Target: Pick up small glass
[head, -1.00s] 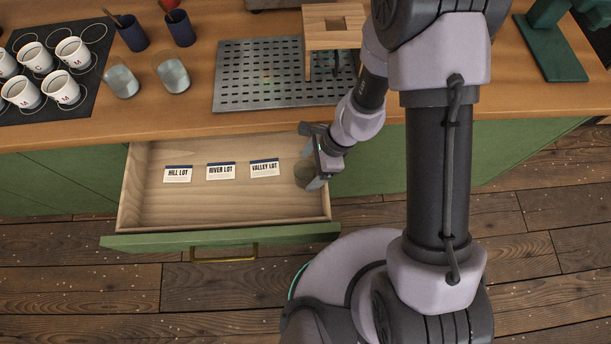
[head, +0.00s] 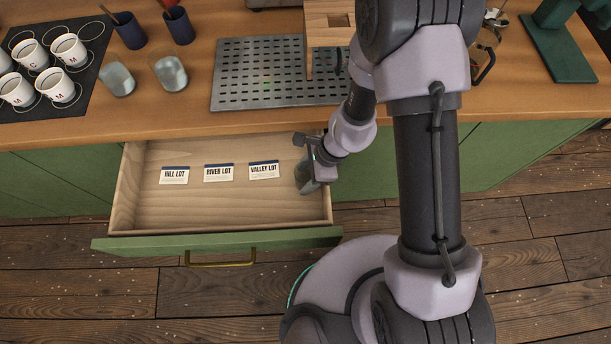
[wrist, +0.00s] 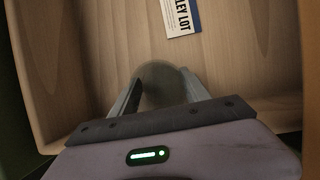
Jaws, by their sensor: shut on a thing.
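The small glass (wrist: 165,88) is a clear, greyish tumbler at the right end of the open drawer (head: 225,237). In the wrist view it stands between the two fingers of my gripper (wrist: 163,82), which is shut on it. In the head view my gripper (head: 306,178) reaches down into the drawer's right end, and its fingers and wrist largely hide the glass. I cannot tell whether the glass is still touching the drawer floor.
Three lot cards lie in the drawer, the VALLEY LOT card (head: 264,170) nearest my gripper. Drawer walls are close by. On the counter are two other glasses (head: 118,78), white cups (head: 69,48), a perforated metal tray (head: 262,98) and a wooden stand (head: 322,36).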

